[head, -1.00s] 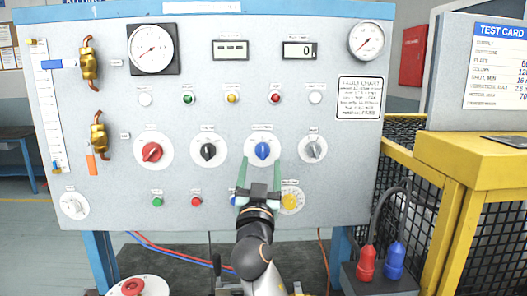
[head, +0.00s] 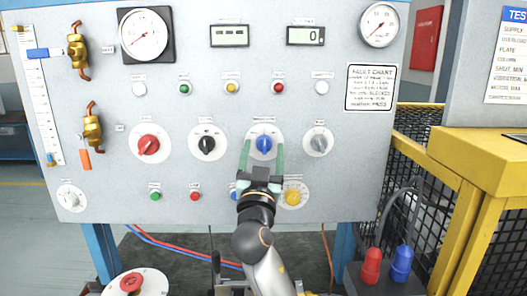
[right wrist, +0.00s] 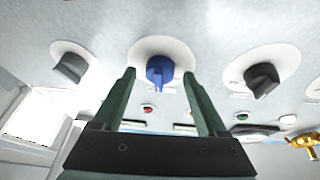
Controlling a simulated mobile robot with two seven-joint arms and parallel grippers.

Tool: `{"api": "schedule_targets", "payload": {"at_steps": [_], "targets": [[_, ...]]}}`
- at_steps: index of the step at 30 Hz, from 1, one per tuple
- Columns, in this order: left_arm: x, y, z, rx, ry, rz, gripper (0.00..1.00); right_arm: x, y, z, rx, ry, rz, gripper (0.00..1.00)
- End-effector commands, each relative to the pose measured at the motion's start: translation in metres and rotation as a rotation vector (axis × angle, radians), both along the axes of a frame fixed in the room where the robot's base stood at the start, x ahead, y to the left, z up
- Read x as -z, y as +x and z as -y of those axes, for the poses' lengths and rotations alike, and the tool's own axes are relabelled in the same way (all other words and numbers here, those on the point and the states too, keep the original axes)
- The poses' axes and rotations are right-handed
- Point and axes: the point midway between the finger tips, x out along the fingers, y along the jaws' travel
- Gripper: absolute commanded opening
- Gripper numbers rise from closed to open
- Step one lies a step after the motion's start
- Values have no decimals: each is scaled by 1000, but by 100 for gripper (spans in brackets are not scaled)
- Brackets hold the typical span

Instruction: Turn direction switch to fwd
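A blue knob (head: 264,144) sits on a round white dial in the middle row of the grey panel. Its label is too small to read, so I cannot confirm that it is the direction switch. Its grip looks about upright. My right gripper (head: 262,152) is open, with one green finger on each side of the blue knob. In the right wrist view the blue knob (right wrist: 160,71) shows between the open fingertips (right wrist: 159,76); I cannot tell whether they touch it. My left gripper is not in view.
A red knob (head: 149,146) and a black knob (head: 207,144) are to the left, a grey knob (head: 319,142) to the right. A yellow knob (head: 292,196) sits close below, beside my wrist. A yellow frame (head: 455,190) stands at the right.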

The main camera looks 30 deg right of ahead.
Motion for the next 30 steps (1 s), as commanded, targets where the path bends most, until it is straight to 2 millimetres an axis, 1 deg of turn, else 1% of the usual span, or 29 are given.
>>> {"api": "schedule_targets", "payload": {"at_steps": [1, 2, 20, 30], "targets": [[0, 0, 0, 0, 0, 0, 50, 0, 0, 0, 0, 0, 0, 71], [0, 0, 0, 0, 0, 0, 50, 0, 0, 0, 0, 0, 0, 67], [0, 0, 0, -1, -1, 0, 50, 0, 0, 0, 0, 0, 0, 0], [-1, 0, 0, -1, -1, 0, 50, -1, 0, 1, 1, -19, -11, 0]]}}
